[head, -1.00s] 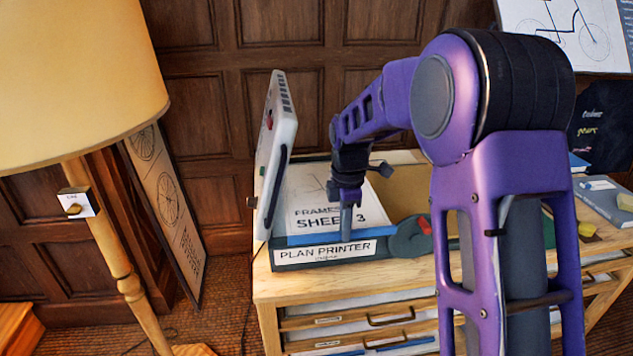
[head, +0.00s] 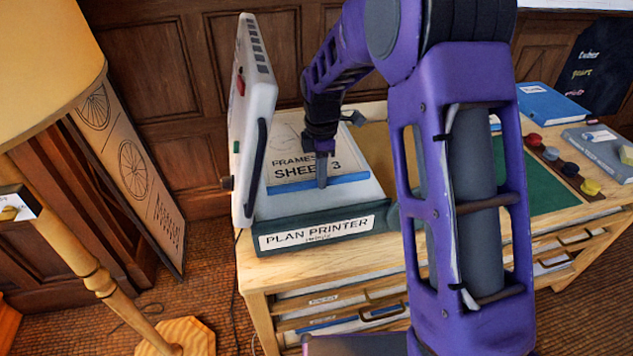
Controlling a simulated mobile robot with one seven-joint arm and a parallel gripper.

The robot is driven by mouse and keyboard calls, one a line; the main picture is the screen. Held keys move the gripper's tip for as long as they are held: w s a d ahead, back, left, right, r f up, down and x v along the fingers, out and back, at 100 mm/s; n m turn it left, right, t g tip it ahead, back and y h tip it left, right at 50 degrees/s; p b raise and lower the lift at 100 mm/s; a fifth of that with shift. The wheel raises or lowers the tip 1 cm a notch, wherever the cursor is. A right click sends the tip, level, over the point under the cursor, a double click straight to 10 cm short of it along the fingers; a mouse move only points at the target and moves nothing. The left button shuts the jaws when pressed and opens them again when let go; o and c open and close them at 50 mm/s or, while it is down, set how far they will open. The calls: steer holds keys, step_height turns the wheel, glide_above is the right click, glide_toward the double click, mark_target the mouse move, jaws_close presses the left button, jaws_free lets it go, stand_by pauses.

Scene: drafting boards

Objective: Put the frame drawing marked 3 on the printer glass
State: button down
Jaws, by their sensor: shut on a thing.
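The frame drawing marked 3 (head: 290,177) is a white sheet reading "FRAMES SHEET 3" with a blue strip along its front edge. It lies over the plan printer (head: 366,238), on or just above the pale glass (head: 345,200); I cannot tell whether it touches. My gripper (head: 322,178) points down at the sheet's front edge and is shut on its blue strip. The fingers cover a little of the lettering. The printer's white lid (head: 259,125) stands open and upright at the left.
The printer stands on a wooden drawer cabinet (head: 258,274). A floor lamp (head: 84,268) is close at the left. To the right are a green mat (head: 550,185), a rack of coloured pieces (head: 563,168), a blue book (head: 552,104) and a grey box (head: 603,144).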

mark_target(321, 202)
steer(key=shift+f, duration=2.75)
steer(key=c, duration=0.8)
jaws_free()
steer(key=shift+c, duration=0.2)
step_height(321, 202, up, 12)
steer(key=shift+r+p, duration=0.1)
steer(key=shift+p, duration=0.2)
